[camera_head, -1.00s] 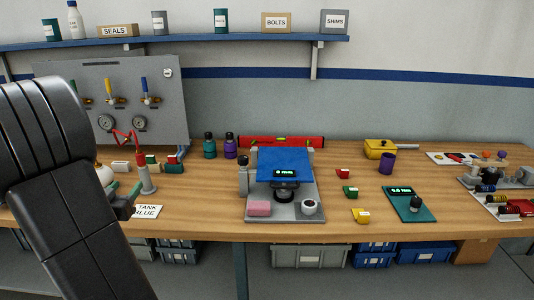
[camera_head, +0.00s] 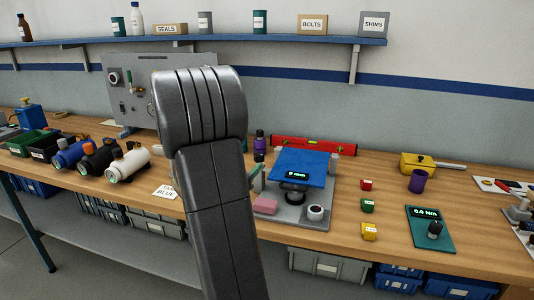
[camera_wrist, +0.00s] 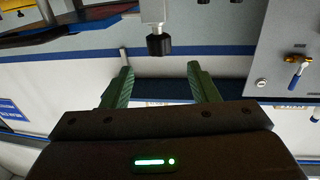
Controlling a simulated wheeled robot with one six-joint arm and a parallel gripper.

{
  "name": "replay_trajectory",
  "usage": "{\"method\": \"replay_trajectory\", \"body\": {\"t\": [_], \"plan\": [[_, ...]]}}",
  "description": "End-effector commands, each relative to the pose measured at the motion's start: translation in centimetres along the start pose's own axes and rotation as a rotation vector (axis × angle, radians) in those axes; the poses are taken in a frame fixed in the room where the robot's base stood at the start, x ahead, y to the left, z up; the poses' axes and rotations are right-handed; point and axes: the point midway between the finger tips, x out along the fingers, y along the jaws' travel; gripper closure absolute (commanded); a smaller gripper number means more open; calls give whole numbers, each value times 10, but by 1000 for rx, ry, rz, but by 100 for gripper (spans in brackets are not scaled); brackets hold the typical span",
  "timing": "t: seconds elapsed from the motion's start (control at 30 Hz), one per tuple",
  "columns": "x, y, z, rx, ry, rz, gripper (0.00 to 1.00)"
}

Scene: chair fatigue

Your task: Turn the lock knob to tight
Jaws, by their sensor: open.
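A black knob (camera_wrist: 158,45), which looks like the lock knob, sits on the end of a pale grey post (camera_wrist: 152,10) in the upside-down wrist view. My gripper (camera_wrist: 160,70) is open and empty, with its two green fingers apart. The knob appears centred between the fingers and just past their tips; I see no contact. In the head view, a blue plate (camera_head: 301,163) with a small display stands on a grey base (camera_head: 289,219). A green finger (camera_head: 256,180) shows at its left edge. My arm hides the rest of the gripper and the knob there.
A pink block (camera_head: 265,205) and a small round dial (camera_head: 315,212) are on the base. Red, green and yellow blocks (camera_head: 368,205) and a teal pad (camera_head: 431,232) with a black knob lie to the right.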

Motion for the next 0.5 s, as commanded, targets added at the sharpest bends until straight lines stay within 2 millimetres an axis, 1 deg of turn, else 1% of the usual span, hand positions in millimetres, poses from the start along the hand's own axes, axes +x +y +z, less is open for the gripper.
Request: {"method": "replay_trajectory", "body": {"t": [0.03, 0.1, 0.3, 0.4, 0.5], "plan": [[12, 1, -1, 0, 1, 4, 46], [28, 2, 0, 0, 0, 5, 46], [69, 1, -1, 0, 0, 3, 46], [84, 1, -1, 0, 0, 2, 46], [96, 1, -1, 0, 0, 2, 46]]}}
